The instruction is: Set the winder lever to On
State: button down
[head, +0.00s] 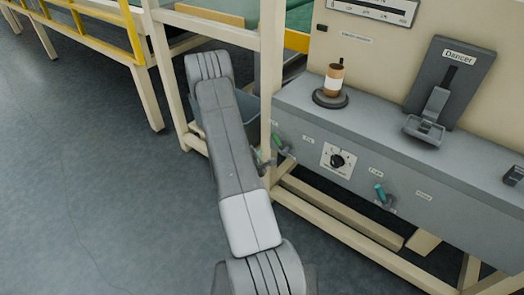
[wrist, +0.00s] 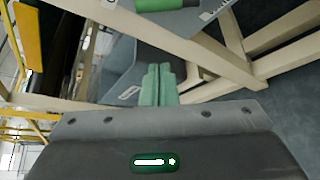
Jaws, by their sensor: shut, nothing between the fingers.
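Two levers with green grips sit on the front of the grey machine panel in the head view. One lever (head: 279,142) is at the left end, beside my forearm, and the other lever (head: 380,193) is further right. Their small labels are too blurred to tell which is the winder lever. In the wrist view a green grip (wrist: 180,3) shows at the top edge, cut off by the frame, apart from my fingers. My gripper (wrist: 158,72) has its green fingers together and empty. In the head view my arm hides most of it.
A black rotary knob (head: 337,160) on a white plate sits between the levers. A Dancer unit (head: 450,85) and a spool on a dark base (head: 331,98) are on top. Cream frame beams (head: 335,215) run below and beside the panel. Open floor lies left.

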jog(key=w+d, duration=0.4)
jog(key=w, duration=0.2)
jog(key=shift+w+d, duration=0.2)
jog(key=shift+d, duration=0.05)
jog(key=shift+f, duration=0.15)
dwell(0.3)
jog(key=shift+d+r+m+t+b, duration=0.1)
jog(key=shift+r+m+t+b, duration=0.15)
jog(key=shift+b, duration=0.3)
